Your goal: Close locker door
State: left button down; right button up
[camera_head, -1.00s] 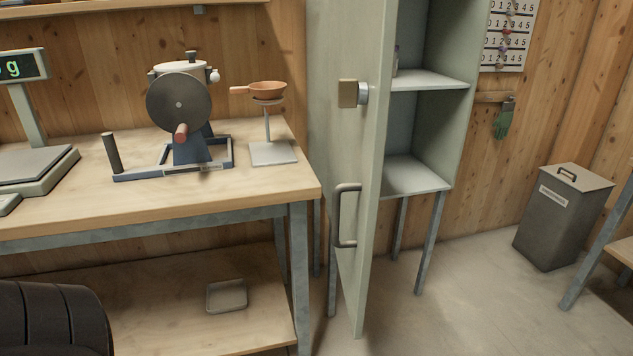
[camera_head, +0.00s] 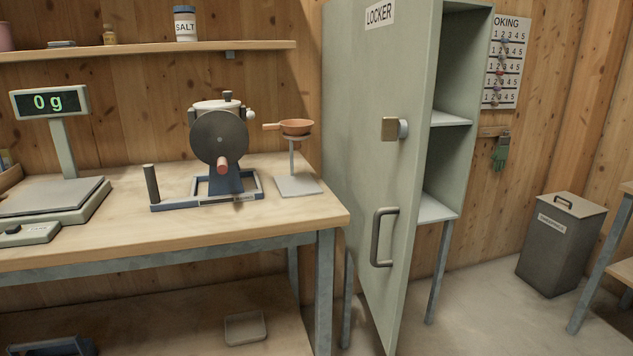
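The locker (camera_head: 459,90) is a pale green cabinet on metal legs against the wood wall. Its door (camera_head: 354,140) stands wide open and swings out toward me, beside the workbench's right end. The door bears a LOCKER label (camera_head: 380,13), a square latch (camera_head: 390,129) and a dark bar handle (camera_head: 377,238). Two shelves show inside the locker to the right of the door. Neither of my grippers shows in the view.
The workbench (camera_head: 120,247) holds a scale (camera_head: 60,200), a hand-cranked mixer (camera_head: 219,145) and a small pan on a stand (camera_head: 297,186). A grey bin (camera_head: 560,250) stands at the right. Open floor (camera_head: 480,310) lies before the locker.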

aim_at(394, 44)
jog(key=u, duration=0.05)
jog(key=i, duration=1)
